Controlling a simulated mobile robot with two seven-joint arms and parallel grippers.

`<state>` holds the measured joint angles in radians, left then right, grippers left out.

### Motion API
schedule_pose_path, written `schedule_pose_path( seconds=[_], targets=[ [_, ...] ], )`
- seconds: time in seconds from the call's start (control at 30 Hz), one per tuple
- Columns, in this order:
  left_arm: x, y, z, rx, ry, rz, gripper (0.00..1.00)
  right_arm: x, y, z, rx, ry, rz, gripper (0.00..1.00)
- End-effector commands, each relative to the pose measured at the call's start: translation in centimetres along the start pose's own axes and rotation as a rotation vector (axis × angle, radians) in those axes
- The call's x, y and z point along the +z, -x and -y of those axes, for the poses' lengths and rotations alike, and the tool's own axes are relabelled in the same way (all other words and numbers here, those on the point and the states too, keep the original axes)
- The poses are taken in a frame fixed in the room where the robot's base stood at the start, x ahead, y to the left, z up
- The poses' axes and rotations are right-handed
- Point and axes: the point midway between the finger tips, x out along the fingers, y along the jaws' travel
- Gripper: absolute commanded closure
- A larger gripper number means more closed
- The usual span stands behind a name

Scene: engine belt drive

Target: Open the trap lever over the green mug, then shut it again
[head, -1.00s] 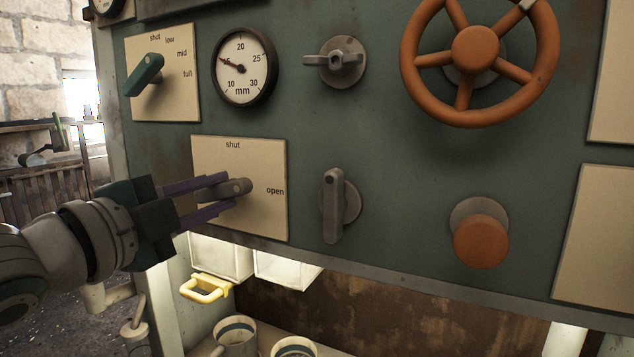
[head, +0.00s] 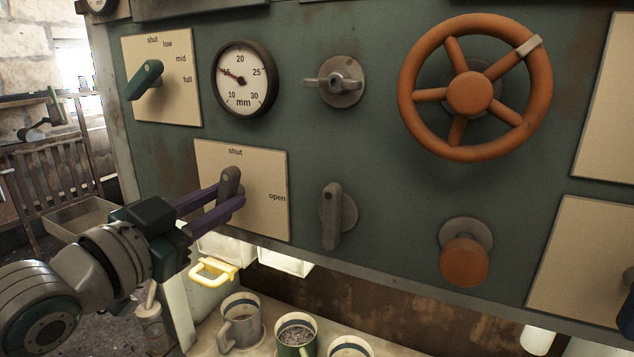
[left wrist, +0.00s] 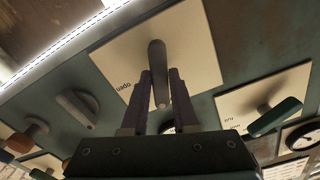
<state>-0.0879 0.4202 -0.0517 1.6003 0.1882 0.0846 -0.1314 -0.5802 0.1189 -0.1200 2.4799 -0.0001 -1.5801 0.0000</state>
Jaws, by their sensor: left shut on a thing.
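The trap lever (head: 230,181) is a grey handle on a cream plate (head: 262,215) marked "shut" at the top and "open" at the right. It points up, towards "shut". My left gripper (head: 234,196) is shut on the lever, its purple fingers on either side of it. In the left wrist view the lever (left wrist: 158,72) stands between the two fingertips (left wrist: 161,88). The green mug (head: 295,338) stands on the shelf below the panel, with dark grains inside. My right gripper is not in view.
A grey mug (head: 241,325) and another mug (head: 350,348) flank the green one. A yellow handle (head: 212,271) juts out under the panel. A grey lever (head: 332,216), an orange knob (head: 464,262), a green lever (head: 144,80) and an orange wheel (head: 470,94) are on the panel.

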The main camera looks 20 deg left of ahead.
Motion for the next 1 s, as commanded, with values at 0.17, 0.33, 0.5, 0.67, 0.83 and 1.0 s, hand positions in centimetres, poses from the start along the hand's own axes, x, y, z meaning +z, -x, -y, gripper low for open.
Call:
schedule_pose_path(
  seconds=[0.17, 0.33, 0.5, 0.67, 0.83, 1.0],
  targets=[
    [0.0, 0.0, 0.1, 0.000, 0.143, 0.004, 1.00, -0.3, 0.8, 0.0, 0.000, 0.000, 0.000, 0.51],
    [0.1, 0.0, 0.0, 0.000, 0.249, 0.005, 1.00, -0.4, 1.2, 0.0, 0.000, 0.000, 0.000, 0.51],
    [0.1, 0.0, 0.0, 0.000, 0.322, 0.005, 1.00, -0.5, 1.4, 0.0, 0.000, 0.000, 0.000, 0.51],
    [0.2, 0.0, 0.0, 0.000, 0.358, 0.006, 1.00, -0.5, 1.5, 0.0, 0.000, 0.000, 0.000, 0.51],
    [0.2, 0.0, 0.0, 0.000, 0.373, 0.005, 1.00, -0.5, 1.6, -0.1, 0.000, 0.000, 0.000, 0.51],
    [0.2, 0.0, -0.1, 0.000, 0.374, 0.006, 1.00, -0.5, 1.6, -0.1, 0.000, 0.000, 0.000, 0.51]
  ],
)
